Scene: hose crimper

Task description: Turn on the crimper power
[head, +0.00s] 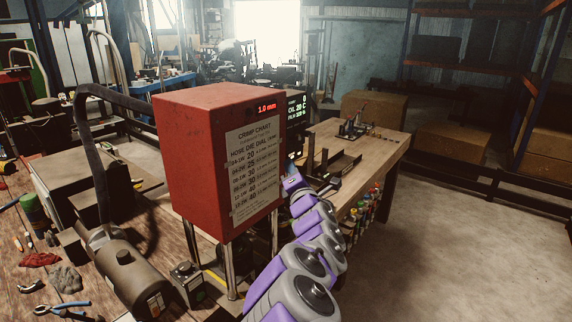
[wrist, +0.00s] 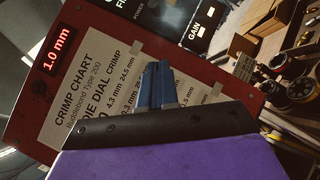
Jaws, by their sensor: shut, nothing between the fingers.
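The red crimper (head: 200,150) stands on metal legs on the workbench in the head view. Its red display reads 1.0 mm and a crimp chart (head: 256,170) covers its front. In the wrist view its red face (wrist: 20,105) is tilted and close. A dark control panel (wrist: 185,25) with POWER and GAIN lettering shows beyond the chart; I cannot clearly make out a switch. My gripper (wrist: 158,68) is shut and empty, its blue fingers together in front of the chart. In the head view my gripper (head: 292,168) is beside the crimper's right edge, partly hidden.
A black box with a lit readout (head: 297,110) stands behind the crimper. A wooden table (head: 385,143) with trays and tools is to the right. A motor (head: 130,275), hoses and loose tools lie on the left bench (head: 15,240). The floor at right is clear.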

